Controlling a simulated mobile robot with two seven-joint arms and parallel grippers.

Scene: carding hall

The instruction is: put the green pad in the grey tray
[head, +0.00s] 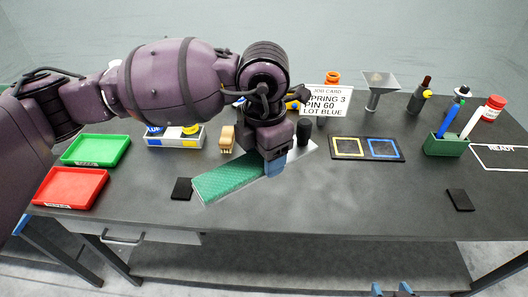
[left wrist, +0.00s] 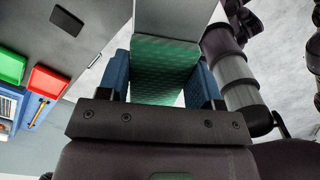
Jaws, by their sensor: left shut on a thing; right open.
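The green pad (head: 228,179) is a long, flat, textured piece near the middle front of the table, slanting up to the right. My left gripper (head: 275,166) is shut on its right end; the left wrist view shows the pad (left wrist: 165,70) between the two blue fingers (left wrist: 165,82). My right gripper (head: 391,289) is open and empty at the bottom edge, in front of the table.
Green (head: 97,149) and red (head: 70,187) trays stand at the left. Black blocks lie at the front (head: 181,188) and right (head: 460,199). The right front is mostly clear.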

